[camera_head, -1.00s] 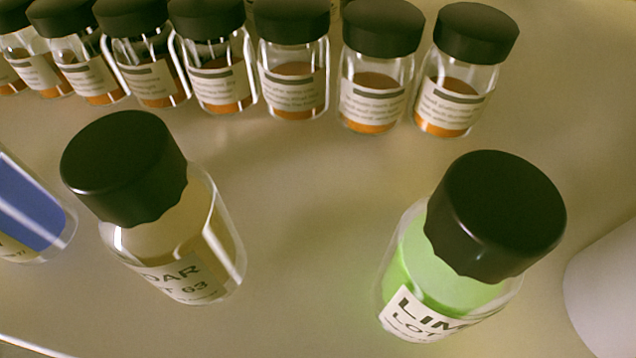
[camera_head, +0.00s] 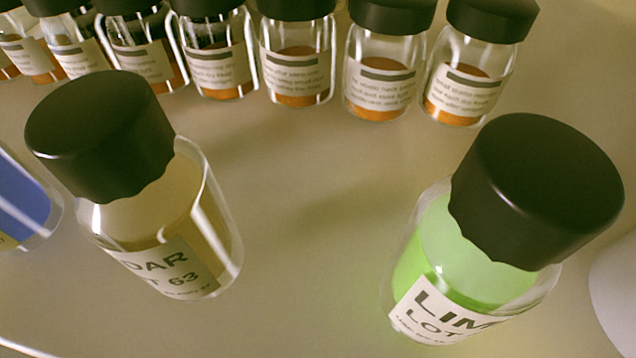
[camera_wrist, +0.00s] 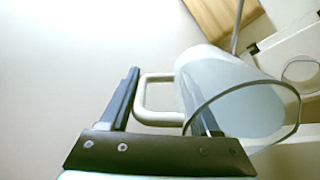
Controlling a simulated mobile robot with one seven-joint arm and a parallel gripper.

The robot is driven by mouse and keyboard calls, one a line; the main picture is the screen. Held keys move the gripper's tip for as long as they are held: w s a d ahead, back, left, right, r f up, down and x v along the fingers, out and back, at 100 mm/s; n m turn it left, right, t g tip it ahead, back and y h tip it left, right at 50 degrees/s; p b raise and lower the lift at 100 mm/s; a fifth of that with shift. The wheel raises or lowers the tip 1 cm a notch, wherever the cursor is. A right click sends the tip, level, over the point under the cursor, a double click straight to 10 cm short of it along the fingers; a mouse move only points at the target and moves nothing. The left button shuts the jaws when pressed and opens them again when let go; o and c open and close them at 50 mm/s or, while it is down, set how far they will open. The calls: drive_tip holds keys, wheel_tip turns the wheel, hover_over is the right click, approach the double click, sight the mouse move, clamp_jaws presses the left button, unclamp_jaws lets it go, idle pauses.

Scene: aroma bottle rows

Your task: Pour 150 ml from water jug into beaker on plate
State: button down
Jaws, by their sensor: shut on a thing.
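In the wrist view, my gripper (camera_wrist: 164,85) has its two blue-grey fingers on either side of a pale loop handle (camera_wrist: 158,119) and is shut on it. The handle joins a pale blue, see-through vessel, which looks like the water jug (camera_wrist: 222,85). The jug appears tilted in this view, with a large clear rim curving at the lower right. Its water level cannot be made out. The beaker and the plate cannot be clearly identified in either view. My gripper does not show in the head view.
In the head view, a black-capped bottle of green liquid (camera_head: 455,255) and a tan one (camera_head: 165,215) stand in front of a row of small amber bottles (camera_head: 297,65). A white rounded thing (camera_head: 615,290) is at the right edge. A wooden piece (camera_wrist: 222,20) shows in the wrist view.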

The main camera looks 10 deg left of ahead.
drive_tip(key=shift+r, duration=0.1)
idle(0.3)
drive_tip(key=shift+p, duration=0.45)
drive_tip(key=shift+s+a+t+h+p, duration=0.2)
drive_tip(key=shift+t+h+p, duration=0.2)
drive_tip(key=shift+h+p, duration=0.15)
idle(2.9)
drive_tip(key=shift+w+r+p, duration=0.1)
drive_tip(key=shift+r+p, duration=0.05)
drive_tip(key=shift+p, duration=0.15)
idle(0.5)
drive_tip(key=shift+w+d+r+y+p, duration=0.1)
drive_tip(key=shift+d+y+p, duration=0.05)
drive_tip(key=shift+y+p, duration=0.15)
drive_tip(key=shift+w+d+f+g+y+p, duration=0.35)
drive_tip(key=shift+g+y+p, duration=0.45)
drive_tip(key=shift+p, duration=0.4)
drive_tip(key=shift+f, duration=0.2)
